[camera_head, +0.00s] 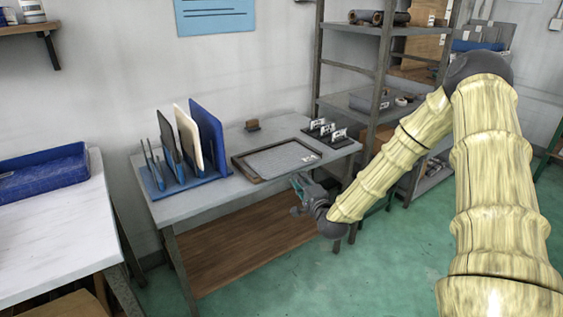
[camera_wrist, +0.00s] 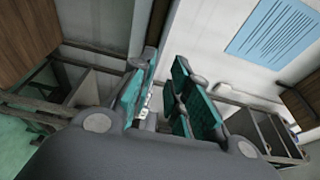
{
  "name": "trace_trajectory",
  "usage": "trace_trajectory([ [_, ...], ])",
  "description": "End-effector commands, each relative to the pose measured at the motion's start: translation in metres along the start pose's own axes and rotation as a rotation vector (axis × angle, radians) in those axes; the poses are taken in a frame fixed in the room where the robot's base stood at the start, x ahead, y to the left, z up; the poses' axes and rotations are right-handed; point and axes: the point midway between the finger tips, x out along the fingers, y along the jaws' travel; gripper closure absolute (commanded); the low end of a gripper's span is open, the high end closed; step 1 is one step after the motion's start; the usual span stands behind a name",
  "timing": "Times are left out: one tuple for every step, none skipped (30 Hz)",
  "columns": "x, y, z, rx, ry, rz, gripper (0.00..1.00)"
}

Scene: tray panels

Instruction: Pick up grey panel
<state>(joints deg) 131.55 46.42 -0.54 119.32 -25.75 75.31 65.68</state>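A dark grey panel (camera_head: 168,138) stands upright in a blue rack (camera_head: 205,180) on the grey table, left of a cream panel (camera_head: 187,138) and a blue panel (camera_head: 211,135). The cream panel partly hides what lies behind it. My gripper (camera_head: 298,190) is by the table's front right edge, well to the right of the rack and apart from the panels. In the wrist view my gripper (camera_wrist: 164,78) shows two teal fingers with a gap between them, open and empty. No panel can be made out in the wrist view.
A dark-framed tray (camera_head: 240,162) with a light grey floor lies right of the rack. Small black holders with white labels (camera_head: 327,128) stand at the table's back right, near a metal shelf (camera_head: 382,60). A white table with a blue bin (camera_head: 45,172) is at left.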

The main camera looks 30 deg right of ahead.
Motion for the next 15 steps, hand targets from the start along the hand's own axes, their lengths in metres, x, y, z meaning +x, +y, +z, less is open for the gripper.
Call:
trace_trajectory([
  [0.007, 0.001, 0.0, -0.003, -0.001, -0.001, 0.82],
  [0.01, 0.001, 0.001, -0.003, -0.001, 0.0, 0.82],
  [0.014, 0.001, 0.001, -0.003, -0.001, 0.0, 0.82],
  [0.016, 0.001, 0.0, -0.002, -0.001, 0.0, 0.82],
  [0.018, 0.001, 0.0, -0.002, -0.001, 0.0, 0.82],
  [0.02, 0.001, 0.0, -0.001, -0.001, 0.001, 0.82],
  [0.021, 0.001, 0.001, -0.001, -0.001, 0.001, 0.82],
  [0.022, 0.001, 0.001, -0.001, -0.001, 0.002, 0.82],
  [0.024, 0.002, 0.001, -0.001, -0.001, 0.002, 0.82],
  [0.026, 0.002, 0.002, -0.002, -0.001, 0.002, 0.82],
  [0.029, 0.002, 0.002, -0.003, -0.001, 0.001, 0.82],
  [0.034, 0.002, 0.003, -0.004, -0.002, 0.0, 0.82],
  [0.038, 0.002, 0.004, -0.004, -0.002, 0.0, 0.82],
  [0.042, 0.003, 0.005, -0.004, -0.003, 0.0, 0.82],
  [0.048, 0.004, 0.006, -0.004, -0.003, 0.0, 0.82],
])
